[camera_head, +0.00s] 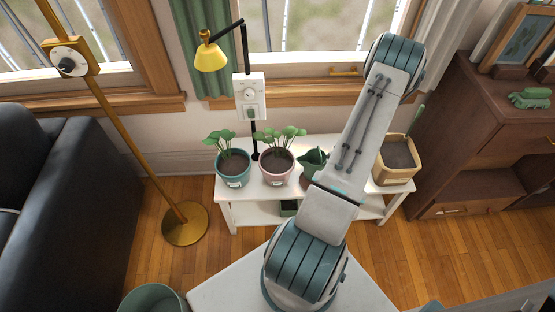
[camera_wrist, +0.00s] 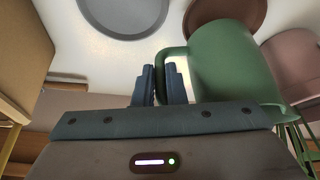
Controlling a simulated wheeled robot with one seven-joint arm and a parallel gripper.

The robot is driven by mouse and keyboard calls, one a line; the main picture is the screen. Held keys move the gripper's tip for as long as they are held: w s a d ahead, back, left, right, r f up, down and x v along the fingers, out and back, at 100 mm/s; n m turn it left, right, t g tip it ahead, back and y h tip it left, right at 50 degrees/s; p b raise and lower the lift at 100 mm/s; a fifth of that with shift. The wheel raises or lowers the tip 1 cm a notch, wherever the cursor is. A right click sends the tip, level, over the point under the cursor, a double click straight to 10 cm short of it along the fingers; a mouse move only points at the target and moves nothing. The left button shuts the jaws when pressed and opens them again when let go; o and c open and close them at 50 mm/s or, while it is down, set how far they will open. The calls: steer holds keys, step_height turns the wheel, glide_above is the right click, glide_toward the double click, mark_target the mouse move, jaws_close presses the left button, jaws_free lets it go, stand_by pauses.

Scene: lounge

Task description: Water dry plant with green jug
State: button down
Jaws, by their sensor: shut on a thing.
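The green jug (camera_wrist: 238,62) fills the right of the wrist view, with its handle at my gripper's fingertips. My gripper (camera_wrist: 161,84) is shut on that handle. In the head view the jug (camera_head: 313,158) shows at the left side of my arm, over the white plant bench (camera_head: 225,196). My arm hides the gripper there. A teal pot (camera_head: 233,168) and a pink pot (camera_head: 277,167) hold leafy green plants. A tan square planter (camera_head: 396,161) with dark soil stands at the bench's right end. I cannot tell which plant is dry.
A yellow lamp (camera_head: 211,57) and a white wall box (camera_head: 249,97) are behind the bench. A brass floor stand (camera_head: 185,223) and black sofa (camera_head: 75,200) are on the left. A wooden cabinet (camera_head: 480,130) is on the right.

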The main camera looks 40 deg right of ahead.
steer(key=shift+d+f+p, duration=0.1)
steer(key=shift+p, duration=0.35)
step_height(320, 180, up, 5)
steer(key=p, duration=0.4)
steer(key=shift+f, duration=0.1)
steer(key=shift+s, duration=0.1)
